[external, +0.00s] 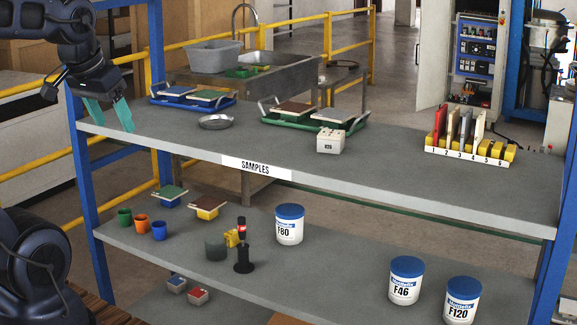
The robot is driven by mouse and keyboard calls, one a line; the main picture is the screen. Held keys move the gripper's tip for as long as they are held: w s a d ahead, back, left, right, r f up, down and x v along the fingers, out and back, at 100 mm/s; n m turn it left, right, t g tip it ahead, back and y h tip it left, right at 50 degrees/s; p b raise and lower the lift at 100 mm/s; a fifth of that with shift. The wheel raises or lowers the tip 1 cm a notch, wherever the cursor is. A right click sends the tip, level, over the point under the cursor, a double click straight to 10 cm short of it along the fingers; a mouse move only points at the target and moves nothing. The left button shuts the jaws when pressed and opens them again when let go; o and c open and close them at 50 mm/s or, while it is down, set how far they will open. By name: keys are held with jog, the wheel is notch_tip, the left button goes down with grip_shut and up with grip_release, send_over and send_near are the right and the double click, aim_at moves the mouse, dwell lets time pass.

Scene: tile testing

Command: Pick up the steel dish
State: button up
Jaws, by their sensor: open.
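The steel dish (216,122) is a shallow, round, silvery dish. It lies on the upper grey shelf (375,170), left of centre, behind the SAMPLES label. My gripper (109,117) has two green fingers spread apart with nothing between them. It is at the left end of the upper shelf, pointing down, to the left of the dish and clear of it. The dish is fully in view.
A blue tray (224,102) with tiles stands behind the dish. A green tray (275,124) with tiles and a white block (330,142) stand to its right. A numbered tile rack (470,153) is at the far right. A blue post (158,60) rises near my gripper.

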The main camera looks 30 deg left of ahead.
jog(key=o, duration=0.7)
jog(key=shift+o, duration=0.2)
